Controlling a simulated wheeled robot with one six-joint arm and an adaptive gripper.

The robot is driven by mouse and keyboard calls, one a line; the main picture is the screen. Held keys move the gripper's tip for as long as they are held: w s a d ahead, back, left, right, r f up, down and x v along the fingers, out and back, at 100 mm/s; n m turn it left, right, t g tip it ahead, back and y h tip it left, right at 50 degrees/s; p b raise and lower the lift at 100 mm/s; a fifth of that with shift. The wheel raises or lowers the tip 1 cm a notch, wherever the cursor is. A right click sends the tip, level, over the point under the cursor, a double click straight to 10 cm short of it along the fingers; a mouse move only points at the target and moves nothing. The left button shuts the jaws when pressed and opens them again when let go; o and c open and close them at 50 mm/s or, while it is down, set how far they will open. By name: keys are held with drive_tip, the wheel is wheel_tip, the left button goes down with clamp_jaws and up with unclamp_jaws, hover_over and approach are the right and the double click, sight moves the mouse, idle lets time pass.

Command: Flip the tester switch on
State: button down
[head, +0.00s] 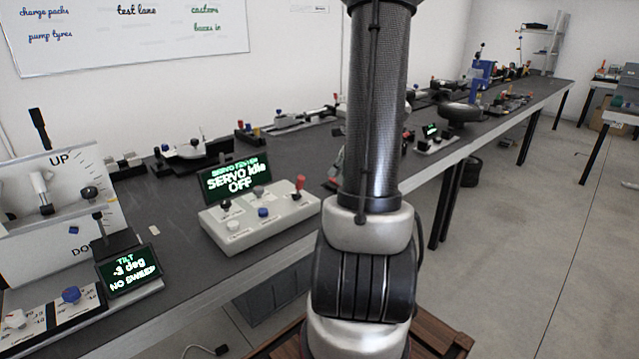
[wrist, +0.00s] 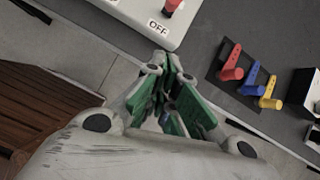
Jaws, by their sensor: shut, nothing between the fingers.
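The servo tester (head: 262,222) is a pale grey box on the bench in the head view. Its screen (head: 234,178) reads "SERVO idle OFF". A red-tipped switch (head: 300,185) stands upright at the box's right end. In the wrist view, the box's corner (wrist: 128,8) shows at the top with an "OFF" label, and a red cap (wrist: 172,6) is cut by the top edge. My gripper (wrist: 168,62) is shut and empty, its tips just below the "OFF" label in the picture. I cannot tell its height. In the head view my arm hides much of the gripper.
Red, blue and yellow levers (wrist: 250,78) lie to the right of my gripper in the wrist view. A tilt panel (head: 128,270) stands left of the tester. Several other devices line the bench (head: 180,235).

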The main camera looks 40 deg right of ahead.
sight(300, 183)
drive_tip(key=w+a+f, duration=0.1)
drive_tip(key=w+f, duration=0.6)
drive_tip(key=w, duration=0.2)
drive_tip(key=shift+a, duration=0.35)
drive_tip(key=shift+r, duration=0.1)
drive_tip(key=shift+w+r+g, duration=0.15)
drive_tip(key=shift+g, duration=0.15)
